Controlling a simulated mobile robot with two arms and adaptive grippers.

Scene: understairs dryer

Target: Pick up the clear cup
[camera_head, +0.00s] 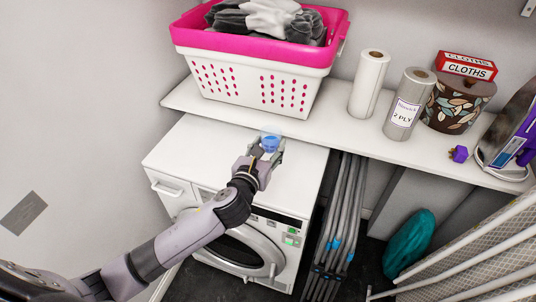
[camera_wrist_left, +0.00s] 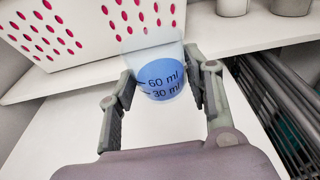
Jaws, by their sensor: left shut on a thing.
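The clear cup (camera_head: 270,143) is between the fingers of my left gripper (camera_head: 266,153), over the white top of the dryer (camera_head: 200,150). In the left wrist view the cup (camera_wrist_left: 160,78) is translucent with a blue patch marked 60 ml and 30 ml. The fingers of my left gripper (camera_wrist_left: 160,92) press on both its sides, and it looks upright. I cannot tell whether its base touches the dryer top. My right gripper is not in view.
A pink and white laundry basket (camera_head: 255,88) stands on the shelf (camera_head: 330,128) just behind the cup. Paper rolls (camera_head: 369,84), a leafy pot (camera_head: 458,106), a red cloths box (camera_head: 467,66) and an iron (camera_head: 512,130) are farther right. Folded grey poles (camera_head: 340,215) stand beside the dryer.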

